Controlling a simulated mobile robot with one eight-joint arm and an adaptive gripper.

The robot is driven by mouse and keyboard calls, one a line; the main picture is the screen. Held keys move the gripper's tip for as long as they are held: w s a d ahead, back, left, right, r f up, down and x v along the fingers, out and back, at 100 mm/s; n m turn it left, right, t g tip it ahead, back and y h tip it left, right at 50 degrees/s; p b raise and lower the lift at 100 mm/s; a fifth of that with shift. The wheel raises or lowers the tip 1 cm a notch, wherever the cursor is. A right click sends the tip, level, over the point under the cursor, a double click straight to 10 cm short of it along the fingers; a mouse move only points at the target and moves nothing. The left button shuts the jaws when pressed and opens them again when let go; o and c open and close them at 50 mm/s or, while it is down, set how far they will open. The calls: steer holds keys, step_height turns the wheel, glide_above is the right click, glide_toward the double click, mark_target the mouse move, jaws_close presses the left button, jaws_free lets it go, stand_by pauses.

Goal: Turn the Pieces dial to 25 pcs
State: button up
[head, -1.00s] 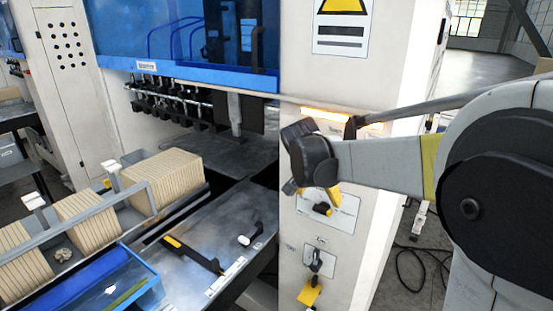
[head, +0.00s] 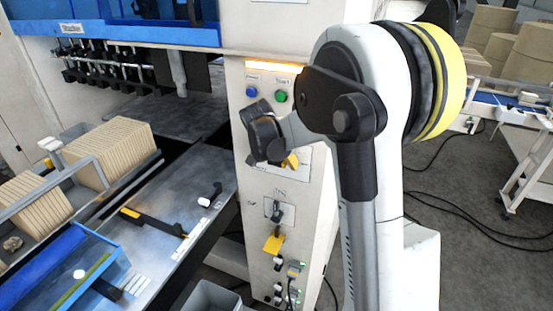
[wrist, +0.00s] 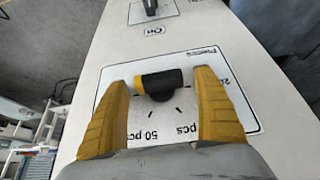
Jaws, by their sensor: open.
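The Pieces dial (wrist: 168,79) shows in the wrist view as a black knob with a yellow end, on a white label plate (wrist: 190,57). The knob lies crosswise, its yellow end to the left. "50 pcs" is printed below it; a mark starting with "2" at the right is partly covered by a finger. My gripper (wrist: 162,80) is open, one yellow finger on each side of the knob; I cannot tell whether either touches it. In the head view my gripper (head: 288,163) is in front of the panel and hides most of the dial.
Blue (head: 252,91) and green (head: 281,96) buttons sit above the dial on the white panel. A metal table (head: 190,190) stands to the left. Cables lie on the floor at right.

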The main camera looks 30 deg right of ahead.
steer(key=c, duration=1.2)
steer(key=shift+w+a+f+n+g+h+b, duration=0.15)
steer(key=shift+n+g+h+b, duration=0.15)
steer(key=shift+g+h+b, duration=0.25)
steer(key=shift+c, duration=0.2)
steer(key=shift+n+g+h+b, duration=0.3)
steer(key=shift+g+h+b, duration=0.15)
steer(key=shift+g+h, duration=0.3)
steer(key=shift+c, duration=0.2)
steer(key=shift+g, duration=0.3)
